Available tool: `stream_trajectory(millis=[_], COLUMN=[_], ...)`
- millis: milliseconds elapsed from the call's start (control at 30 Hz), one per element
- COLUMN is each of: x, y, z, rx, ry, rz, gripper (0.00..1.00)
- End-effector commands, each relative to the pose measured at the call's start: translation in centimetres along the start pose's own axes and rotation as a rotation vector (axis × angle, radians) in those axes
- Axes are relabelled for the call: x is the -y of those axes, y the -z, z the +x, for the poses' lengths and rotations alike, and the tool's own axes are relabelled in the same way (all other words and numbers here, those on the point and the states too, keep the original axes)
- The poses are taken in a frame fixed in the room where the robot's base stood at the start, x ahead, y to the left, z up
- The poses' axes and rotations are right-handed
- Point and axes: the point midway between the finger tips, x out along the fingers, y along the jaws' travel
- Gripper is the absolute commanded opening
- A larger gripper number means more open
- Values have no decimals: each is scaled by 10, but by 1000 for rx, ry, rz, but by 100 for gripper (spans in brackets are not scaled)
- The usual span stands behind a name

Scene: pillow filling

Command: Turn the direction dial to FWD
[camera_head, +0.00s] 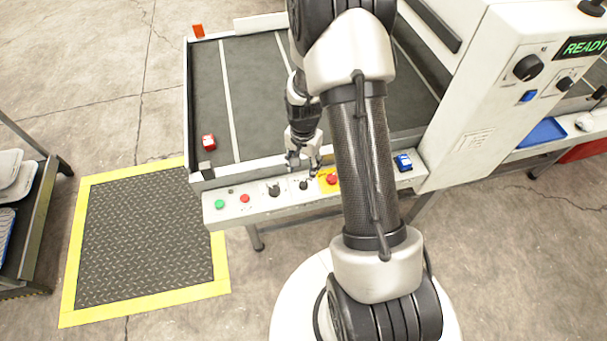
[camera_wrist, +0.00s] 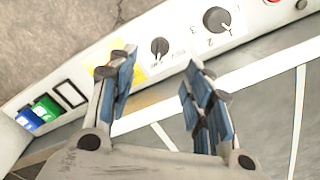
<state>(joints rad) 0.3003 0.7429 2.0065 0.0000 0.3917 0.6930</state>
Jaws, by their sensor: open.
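The white control panel (camera_head: 240,200) runs along the conveyor's near edge. It carries a small black dial (camera_head: 303,185), likely the direction dial, between a larger black dial (camera_head: 273,189) and the red stop button (camera_head: 331,179). In the wrist view the small dial (camera_wrist: 159,47) sits just beyond my fingertips; its label and pointer are too small to read. The larger dial (camera_wrist: 217,19) beside it has numbers around it. My gripper (camera_wrist: 160,72) is open and empty, its fingers apart. In the head view my gripper (camera_head: 304,168) hangs just behind the small dial, not visibly touching it.
A white cabinet (camera_head: 490,100) shows READY.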

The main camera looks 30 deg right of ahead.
Motion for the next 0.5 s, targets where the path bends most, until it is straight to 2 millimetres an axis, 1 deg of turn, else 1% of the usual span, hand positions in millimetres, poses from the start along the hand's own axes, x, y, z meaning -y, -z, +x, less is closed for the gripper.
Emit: stream_trajectory(millis=[33, 100, 200, 333, 500], x=[1, 0, 0, 0, 0], y=[1, 1, 0, 0, 0], z=[-10, -20, -29, -34, -34], rx=[-3, -3, -1, 0, 0], ry=[3, 2, 1, 0, 0], rz=[0, 0, 0, 0, 0], gripper=[46, 46, 46, 46, 46])
